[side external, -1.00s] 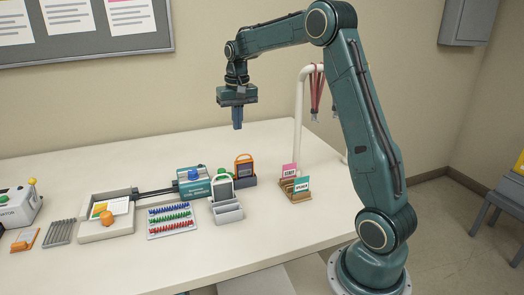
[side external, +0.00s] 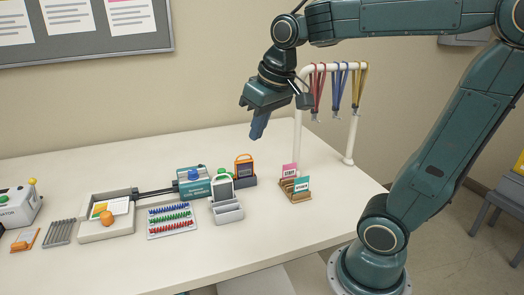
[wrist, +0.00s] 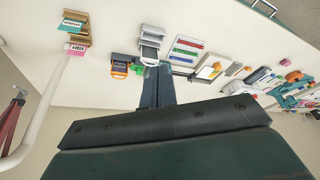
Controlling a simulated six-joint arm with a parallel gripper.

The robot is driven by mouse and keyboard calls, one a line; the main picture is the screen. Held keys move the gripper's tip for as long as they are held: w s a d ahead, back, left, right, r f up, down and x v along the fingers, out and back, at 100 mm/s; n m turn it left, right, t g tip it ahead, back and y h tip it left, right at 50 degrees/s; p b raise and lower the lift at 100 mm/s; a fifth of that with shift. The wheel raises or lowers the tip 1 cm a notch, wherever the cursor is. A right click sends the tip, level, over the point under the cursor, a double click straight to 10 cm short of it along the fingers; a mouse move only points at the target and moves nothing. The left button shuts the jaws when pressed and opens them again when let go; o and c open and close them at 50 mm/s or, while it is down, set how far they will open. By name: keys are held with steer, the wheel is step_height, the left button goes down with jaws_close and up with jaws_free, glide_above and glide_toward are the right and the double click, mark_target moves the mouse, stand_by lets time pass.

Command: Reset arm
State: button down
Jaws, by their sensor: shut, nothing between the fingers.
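My gripper (side external: 259,126) hangs in the air above the back of the table, left of the lanyard stand, tilted, with its fingers pointing down and slightly left. The fingers are together and hold nothing. In the wrist view my gripper (wrist: 158,80) shows its closed fingers in front of the table items. My arm is stretched across from its base at the right of the table.
A white stand (side external: 298,125) with red, blue and yellow lanyards rises close right of my gripper. Below are a card holder (side external: 297,193), a teal machine (side external: 194,185), a tray (side external: 106,232) and a rack of coloured pegs (side external: 171,220). The back left of the table is clear.

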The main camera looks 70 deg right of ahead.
steer(key=s+a+f+n, duration=0.1)
steer(key=s+a+f, duration=0.1)
steer(key=s, duration=0.3)
steer(key=s+a+f+n+t, duration=0.1)
steer(key=s+a, duration=0.1)
steer(key=s, duration=0.3)
steer(key=shift+a+f+n+t+y, duration=0.3)
steer(key=shift+a+f+n, duration=0.05)
steer(key=shift+a+n, duration=0.05)
steer(key=c, duration=2.1)
jaws_free()
steer(key=shift+w, duration=0.1)
